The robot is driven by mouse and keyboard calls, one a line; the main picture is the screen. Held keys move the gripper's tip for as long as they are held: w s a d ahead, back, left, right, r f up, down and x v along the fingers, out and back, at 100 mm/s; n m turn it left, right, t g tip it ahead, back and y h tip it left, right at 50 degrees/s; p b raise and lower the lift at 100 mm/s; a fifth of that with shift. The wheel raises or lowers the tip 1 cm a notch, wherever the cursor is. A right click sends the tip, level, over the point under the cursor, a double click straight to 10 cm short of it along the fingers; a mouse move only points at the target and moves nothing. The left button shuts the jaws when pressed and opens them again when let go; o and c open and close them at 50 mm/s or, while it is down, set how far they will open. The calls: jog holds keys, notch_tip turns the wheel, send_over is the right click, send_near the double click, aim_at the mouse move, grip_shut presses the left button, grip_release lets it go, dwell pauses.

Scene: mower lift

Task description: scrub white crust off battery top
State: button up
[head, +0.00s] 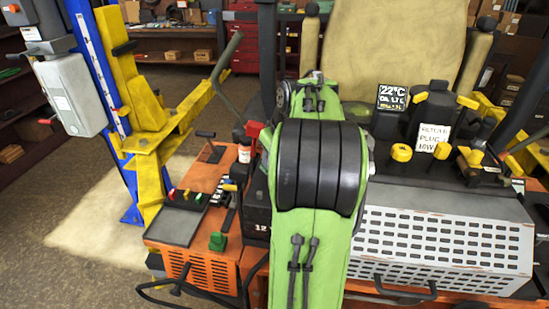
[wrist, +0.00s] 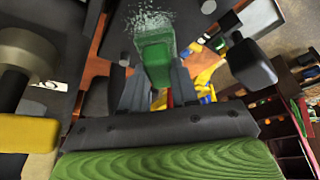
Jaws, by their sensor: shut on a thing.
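My gripper (wrist: 158,82) is in the wrist view, its two grey fingers shut on a green block-shaped tool, likely the scrub brush (wrist: 155,55). White speckled crust (wrist: 150,18) lies on a dark surface, likely the battery top (wrist: 118,38), just beyond the brush's far end. I cannot tell whether the brush touches it. In the head view a black box marked 12, likely the battery (head: 257,222), stands left of my green arm and is partly hidden by it. My gripper and the brush are hidden in the head view.
A white vented cover (head: 440,245) and yellow knobs (head: 401,152) are to the right. A yellow lift post (head: 145,130) stands at left.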

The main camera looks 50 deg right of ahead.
notch_tip(320, 180, up, 4)
jog(key=shift+s+d+f+p, duration=0.15)
jog(key=shift+f+p, duration=0.05)
jog(key=shift+p, duration=0.75)
jog(key=shift+f, duration=0.1)
jog(key=shift+r, duration=1.5)
